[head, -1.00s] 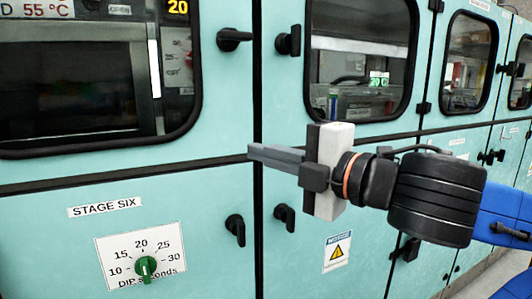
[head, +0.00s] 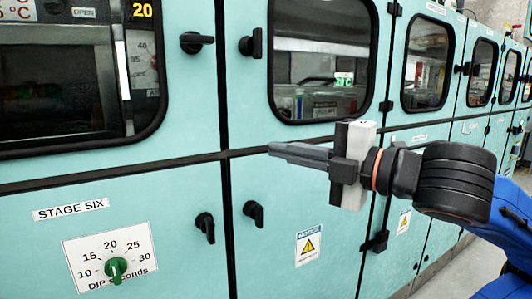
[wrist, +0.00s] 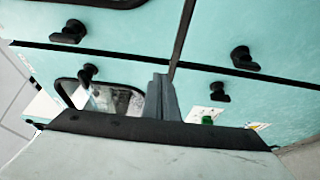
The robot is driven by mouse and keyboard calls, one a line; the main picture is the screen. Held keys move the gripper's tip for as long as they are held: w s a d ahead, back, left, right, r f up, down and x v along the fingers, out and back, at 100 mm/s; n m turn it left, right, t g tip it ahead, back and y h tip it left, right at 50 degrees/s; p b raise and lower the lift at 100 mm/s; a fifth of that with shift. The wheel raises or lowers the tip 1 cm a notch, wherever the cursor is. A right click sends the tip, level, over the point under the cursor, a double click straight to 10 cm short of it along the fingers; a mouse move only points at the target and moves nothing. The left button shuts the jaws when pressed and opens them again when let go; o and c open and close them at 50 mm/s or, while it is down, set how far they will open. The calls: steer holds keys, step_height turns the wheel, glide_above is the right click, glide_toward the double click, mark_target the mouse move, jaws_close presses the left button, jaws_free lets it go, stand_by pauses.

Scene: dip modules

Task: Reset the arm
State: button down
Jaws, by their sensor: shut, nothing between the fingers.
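My gripper (head: 282,149) is at the middle of the head view, in front of the teal cabinets. Its two grey fingers are together, point left and hold nothing. The fingers also show in the wrist view (wrist: 162,85), closed, with cabinet fronts beyond them. My arm reaches in from the right of the head view. The gripper looks apart from the doors, though the gap is hard to judge.
Black door handles (head: 197,42) stick out from the cabinets. A warning sign (head: 309,246) is below the gripper. Grey floor (head: 470,270) shows at right.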

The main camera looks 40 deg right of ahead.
steer(key=shift+s+d, duration=0.15)
steer(key=shift+d, duration=0.3)
steer(key=shift+f, duration=0.1)
steer(key=w+a+f+m+g+h, duration=0.1)
steer(key=f+m+g, duration=0.5)
steer(key=f, duration=1.1)
steer(key=w+a+f+m+g+h, duration=0.1)
steer(key=a+f+m+g+h, duration=0.2)
steer(key=f+m, duration=1.2)
step_height(320, 180, down, 3)
steer(key=g+h, duration=0.1)
steer(key=g, duration=0.2)
steer(key=shift+w+a+r, duration=0.2)
steer(key=shift+a, duration=0.1)
